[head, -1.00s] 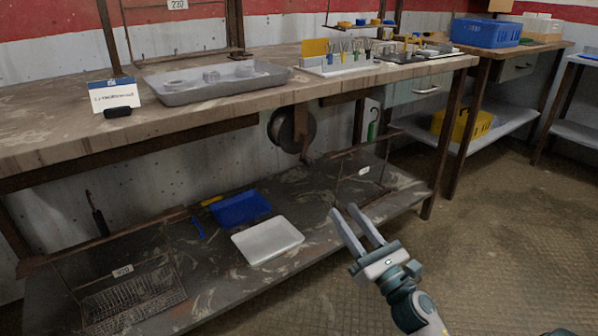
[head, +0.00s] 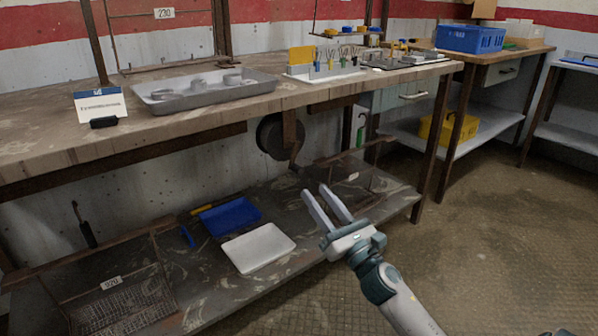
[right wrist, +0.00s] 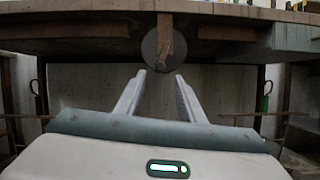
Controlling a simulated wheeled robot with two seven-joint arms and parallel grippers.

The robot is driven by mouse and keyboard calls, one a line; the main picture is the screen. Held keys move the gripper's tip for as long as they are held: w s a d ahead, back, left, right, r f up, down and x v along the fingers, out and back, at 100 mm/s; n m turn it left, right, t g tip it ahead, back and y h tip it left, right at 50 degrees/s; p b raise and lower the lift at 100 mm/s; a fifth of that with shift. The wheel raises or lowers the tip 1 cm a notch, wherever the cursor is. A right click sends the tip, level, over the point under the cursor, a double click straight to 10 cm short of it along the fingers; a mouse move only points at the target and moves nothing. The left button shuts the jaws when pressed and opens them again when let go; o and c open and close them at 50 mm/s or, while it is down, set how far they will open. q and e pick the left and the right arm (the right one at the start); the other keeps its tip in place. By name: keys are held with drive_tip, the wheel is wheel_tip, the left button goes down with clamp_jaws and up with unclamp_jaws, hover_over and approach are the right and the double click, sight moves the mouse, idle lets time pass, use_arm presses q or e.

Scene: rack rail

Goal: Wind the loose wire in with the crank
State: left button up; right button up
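A dark round reel (head: 277,137) hangs under the bench top behind a brown bracket (head: 289,130). In the right wrist view the reel (right wrist: 152,48) is ahead, just above the gap between my fingers. A thin dark part, perhaps the crank (head: 296,156), hangs below the bracket; its shape is hard to make out. I cannot make out the loose wire. My right gripper (head: 314,190) is open and empty, in front of and below the reel and apart from it. It also shows open in the right wrist view (right wrist: 160,75). My left gripper is not in view.
The bench top (head: 150,125) overhangs the reel. On the lower shelf (head: 205,275) are a blue tray (head: 230,216), a white tray (head: 258,248) and a wire basket (head: 125,305). A bench leg (head: 433,150) stands to the right. Floor is clear at right.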

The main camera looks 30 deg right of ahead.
sight(301, 174)
drive_tip(key=x, duration=0.9)
drive_tip(key=shift+w+r+b, duration=0.15)
drive_tip(key=shift+w+b, duration=0.1)
drive_tip(key=shift+b, duration=0.15)
clamp_jaws()
